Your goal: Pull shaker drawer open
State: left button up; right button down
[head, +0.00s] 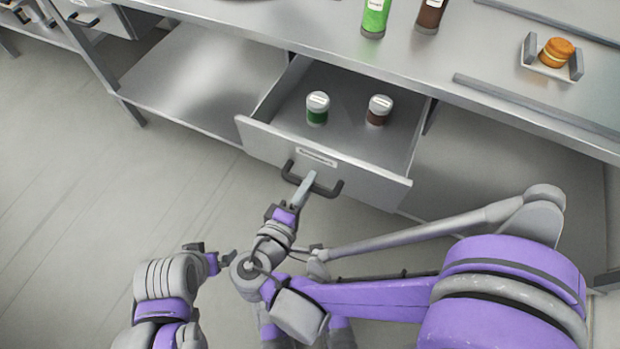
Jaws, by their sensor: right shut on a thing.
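The shaker drawer (283,148) is a grey metal drawer under the counter, pulled out with its inside showing. Its front carries a white label and a dark bar handle (327,190). Inside stand two upright white-lidded shakers, a green one (317,114) and a brown one (378,116). My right gripper (305,188) is at the middle of the handle and shut on it. My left gripper (226,257) is lower left of the drawer, apart from it, over the floor. Its finger opening is too small to make out.
The steel counter (420,60) above holds a green bottle (375,17), a brown bottle (430,14) and a small holder (528,58) with an orange-brown round item (556,52). A low shelf (190,85) lies left of the drawer. The floor (80,190) at left is clear.

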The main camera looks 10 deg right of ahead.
jog(key=c, duration=0.8)
grip_release()
jog(key=p+v, duration=0.1)
jog(key=v, duration=1)
jog(key=shift+p, duration=0.3)
